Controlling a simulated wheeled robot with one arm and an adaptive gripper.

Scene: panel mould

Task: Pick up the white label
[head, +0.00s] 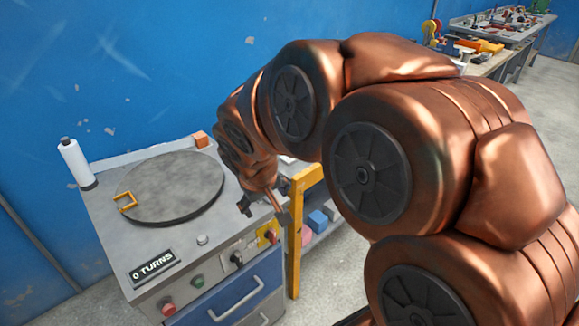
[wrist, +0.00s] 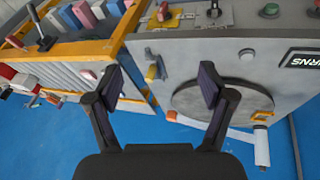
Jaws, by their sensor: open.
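I cannot clearly make out a white label in either view. A small white patch (head: 287,159) shows beside my arm in the head view, partly hidden, and I cannot tell what it is. My gripper (head: 262,203) is over the right edge of the grey console (head: 105,212) in the head view. In the wrist view my gripper (wrist: 160,84) is open, its two dark fingers wide apart with nothing held between them. Beyond them lie the console edge and an orange-yellow frame (head: 294,235).
A round grey turntable (head: 175,187) with a yellow clip (head: 125,201) sits on the console. A white roll (head: 76,163) stands at its back left corner, an orange block (head: 200,139) at the back right. Knobs, buttons and a "0 TURNS" display (head: 153,267) line the front.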

